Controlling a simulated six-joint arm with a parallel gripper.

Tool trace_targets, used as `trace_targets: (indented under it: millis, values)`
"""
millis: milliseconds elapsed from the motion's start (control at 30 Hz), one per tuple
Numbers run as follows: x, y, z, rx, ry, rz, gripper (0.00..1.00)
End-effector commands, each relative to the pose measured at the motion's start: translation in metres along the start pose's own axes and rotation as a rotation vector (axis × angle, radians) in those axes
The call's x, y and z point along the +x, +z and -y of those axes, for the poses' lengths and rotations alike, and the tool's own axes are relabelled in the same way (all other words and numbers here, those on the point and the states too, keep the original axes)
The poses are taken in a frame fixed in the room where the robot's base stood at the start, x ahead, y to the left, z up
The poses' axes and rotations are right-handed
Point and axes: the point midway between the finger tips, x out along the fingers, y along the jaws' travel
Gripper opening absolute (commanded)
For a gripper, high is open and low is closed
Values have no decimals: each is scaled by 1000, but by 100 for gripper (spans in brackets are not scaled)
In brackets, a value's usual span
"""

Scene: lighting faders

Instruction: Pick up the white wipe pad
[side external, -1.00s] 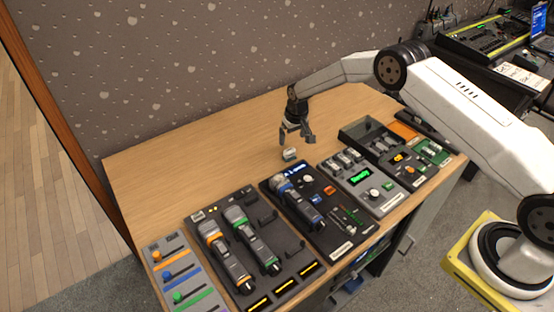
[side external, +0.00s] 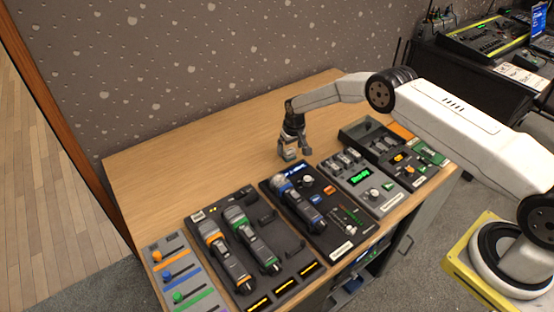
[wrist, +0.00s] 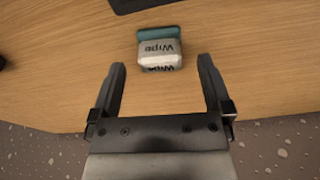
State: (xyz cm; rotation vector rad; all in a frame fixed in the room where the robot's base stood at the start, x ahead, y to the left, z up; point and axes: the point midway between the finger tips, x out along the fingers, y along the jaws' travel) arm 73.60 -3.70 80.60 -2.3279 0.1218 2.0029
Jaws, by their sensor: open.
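The white wipe pad (wrist: 160,55) is a small white block with a teal back part and the word "Wipe" on it. It rests on the wooden table. In the wrist view it sits centred between my fingers, around and just beyond the fingertips, with a gap on each side. My gripper (side external: 293,153) is open and low over the table in the side view, where its fingers mostly hide the pad (side external: 289,155). No contact with the pad shows.
A microphone panel (side external: 248,240), a dark mixer panel (side external: 335,205) and a grey panel with a green display (side external: 375,200) line the table's front. A fader panel (side external: 180,275) stands at the left end. The table (side external: 190,165) is bare behind them.

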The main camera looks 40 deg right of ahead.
Motion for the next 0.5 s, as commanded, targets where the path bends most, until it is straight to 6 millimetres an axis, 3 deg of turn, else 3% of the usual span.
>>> trace_targets:
  millis: [200,500]
  values:
    - [17,0,0,0,1,0,100]
    - [22,0,0,1,1,-1,100]
